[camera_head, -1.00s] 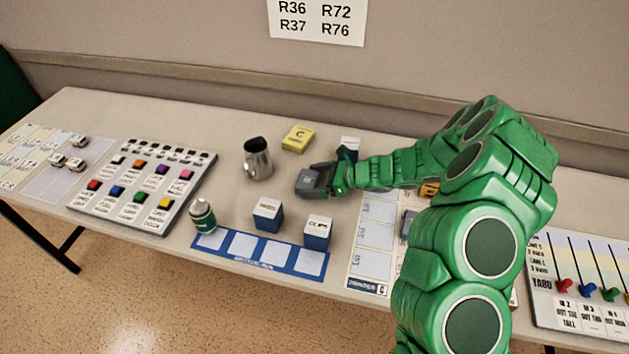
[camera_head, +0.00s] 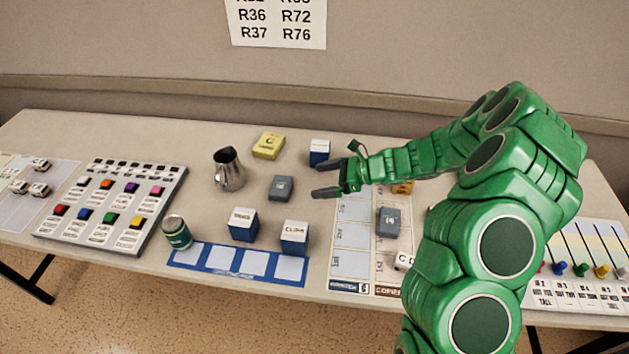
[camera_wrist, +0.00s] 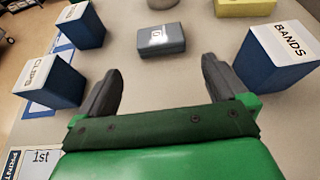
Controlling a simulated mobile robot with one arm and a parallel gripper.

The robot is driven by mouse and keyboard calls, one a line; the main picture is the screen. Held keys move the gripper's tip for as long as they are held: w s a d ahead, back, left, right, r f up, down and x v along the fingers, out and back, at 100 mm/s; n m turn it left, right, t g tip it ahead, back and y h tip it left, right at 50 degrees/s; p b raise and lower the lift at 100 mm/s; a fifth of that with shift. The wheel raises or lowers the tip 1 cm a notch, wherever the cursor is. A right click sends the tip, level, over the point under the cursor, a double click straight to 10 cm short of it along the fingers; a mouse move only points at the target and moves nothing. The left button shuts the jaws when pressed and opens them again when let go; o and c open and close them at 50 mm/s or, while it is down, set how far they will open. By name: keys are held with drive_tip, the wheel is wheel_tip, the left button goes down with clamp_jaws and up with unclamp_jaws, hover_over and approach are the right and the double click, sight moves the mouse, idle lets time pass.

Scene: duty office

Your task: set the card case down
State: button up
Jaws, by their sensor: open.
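The card case (camera_head: 281,188), a small flat dark grey box with a pale mark on top, lies flat on the table between the metal jug and the two blue-and-white boxes. It also shows in the wrist view (camera_wrist: 161,42), ahead of the fingers. My gripper (camera_head: 320,178) is open and empty, to the right of the case and clear of it. In the wrist view my gripper (camera_wrist: 160,72) has its two dark fingers spread, with bare table between them.
A metal jug (camera_head: 229,170), yellow box (camera_head: 268,145), BANDS box (camera_wrist: 272,58), CLIPS box (camera_wrist: 48,82) and another blue-and-white box (camera_head: 243,225) stand around the case. A similar grey box (camera_head: 388,222) lies on the marked sheets at right. A green can (camera_head: 176,233) stands front left.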

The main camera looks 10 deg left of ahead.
drive_tip(key=shift+d+r, duration=0.1)
drive_tip(key=shift+d, duration=0.15)
